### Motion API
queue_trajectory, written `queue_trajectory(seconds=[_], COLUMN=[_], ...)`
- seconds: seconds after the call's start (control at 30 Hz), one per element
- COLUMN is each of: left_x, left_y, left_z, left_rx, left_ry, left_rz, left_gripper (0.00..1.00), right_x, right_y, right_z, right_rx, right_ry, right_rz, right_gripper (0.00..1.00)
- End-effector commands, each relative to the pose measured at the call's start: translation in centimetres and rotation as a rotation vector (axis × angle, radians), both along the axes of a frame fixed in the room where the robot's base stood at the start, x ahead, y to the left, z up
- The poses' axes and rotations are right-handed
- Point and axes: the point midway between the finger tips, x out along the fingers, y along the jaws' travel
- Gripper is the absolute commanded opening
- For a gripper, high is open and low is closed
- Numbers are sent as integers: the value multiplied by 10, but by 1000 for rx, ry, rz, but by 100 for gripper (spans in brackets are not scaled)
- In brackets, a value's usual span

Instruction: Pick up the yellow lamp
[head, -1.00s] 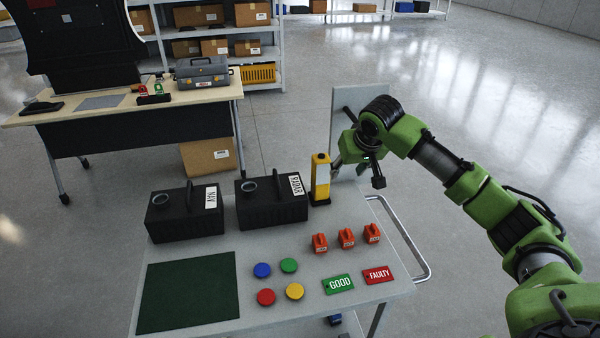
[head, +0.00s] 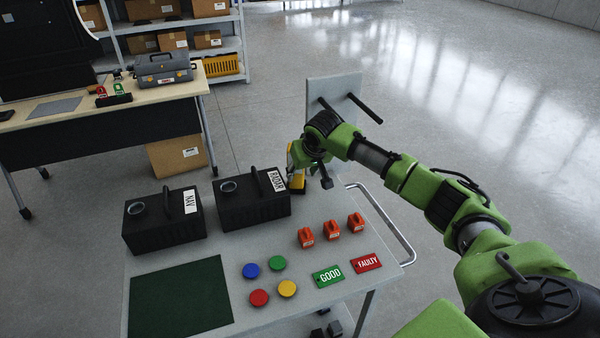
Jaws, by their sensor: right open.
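The yellow lamp (head: 296,174) stands on the cart top at its back edge, just right of the black RADAR box (head: 252,205). It is mostly hidden behind my right gripper (head: 306,166); only a yellow strip and part of its dark base show. The right gripper is open, right at the lamp in the picture. I cannot tell whether its fingers touch the lamp or lie around it. My left gripper is out of view.
On the cart are a NAV box (head: 163,222), a dark green mat (head: 180,298), several coloured buttons, three orange-red pieces (head: 331,229), and GOOD (head: 328,276) and FAULTY (head: 366,263) tags. A grey upright panel with two black pegs (head: 345,92) rises behind the lamp.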

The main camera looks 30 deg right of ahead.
Motion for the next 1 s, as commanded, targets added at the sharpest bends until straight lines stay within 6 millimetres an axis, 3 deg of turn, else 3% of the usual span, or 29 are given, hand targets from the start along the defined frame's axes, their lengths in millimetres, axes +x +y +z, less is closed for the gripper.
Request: queue_trajectory(seconds=[0.27, 0.5, 1.0], left_x=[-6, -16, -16], left_y=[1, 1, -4], left_z=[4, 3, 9], left_rx=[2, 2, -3], left_ry=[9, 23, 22], left_rz=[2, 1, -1], left_gripper=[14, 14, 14], right_x=[15, 16, 15], right_y=[-2, -3, -2], right_z=[-27, -29, -32], right_rx=[-1, -1, 0], right_ry=[0, 0, 1], right_rz=[0, 0, 1], right_gripper=[43, 43, 43])
